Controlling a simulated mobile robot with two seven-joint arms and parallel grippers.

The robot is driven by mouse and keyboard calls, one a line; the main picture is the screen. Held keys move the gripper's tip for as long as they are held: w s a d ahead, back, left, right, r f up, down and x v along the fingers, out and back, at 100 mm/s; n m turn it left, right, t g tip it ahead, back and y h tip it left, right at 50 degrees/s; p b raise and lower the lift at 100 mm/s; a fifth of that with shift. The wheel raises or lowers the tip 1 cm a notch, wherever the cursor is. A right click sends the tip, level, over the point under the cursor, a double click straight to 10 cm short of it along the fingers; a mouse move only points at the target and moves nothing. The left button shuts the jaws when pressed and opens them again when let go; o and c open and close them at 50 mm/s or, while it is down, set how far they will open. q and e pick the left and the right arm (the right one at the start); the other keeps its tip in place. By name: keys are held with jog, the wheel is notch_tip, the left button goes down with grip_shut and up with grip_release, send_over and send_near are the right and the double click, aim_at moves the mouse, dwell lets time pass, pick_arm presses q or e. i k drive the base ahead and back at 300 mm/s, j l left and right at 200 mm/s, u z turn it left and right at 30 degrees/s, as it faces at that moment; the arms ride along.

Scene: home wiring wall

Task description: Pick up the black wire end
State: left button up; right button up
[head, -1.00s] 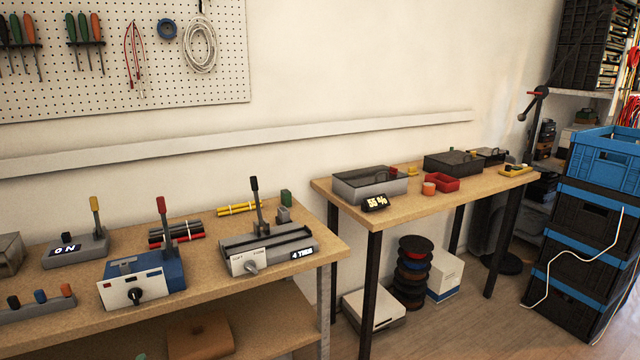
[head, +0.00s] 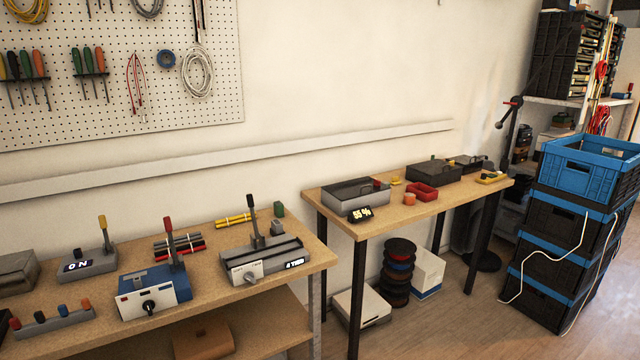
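On the left bench, a small bundle of black and red rods or wires (head: 178,246) lies behind the blue-and-white lever device. Its black pieces are too small to tell whether one is the black wire end. A yellow bundle (head: 235,219) lies to its right. No single loose black wire end can be made out. Neither of my grippers shows in the head view.
The left bench (head: 220,308) carries a blue-and-white lever device (head: 155,291), a grey lever device (head: 262,262) and an "ON" box (head: 88,265). A second table (head: 375,222) stands beyond a gap.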

aim_at(39, 317)
jog(key=i+j+u, duration=0.1)
jog(key=j+u, duration=0.15)
jog(key=u, duration=0.15)
jog(key=i+j+u, duration=0.15)
jog(key=u, duration=0.2)
jog(key=i+j+u, duration=0.15)
jog(key=u, duration=0.25)
jog(key=i+j+u, duration=0.15)
jog(key=u, duration=0.25)
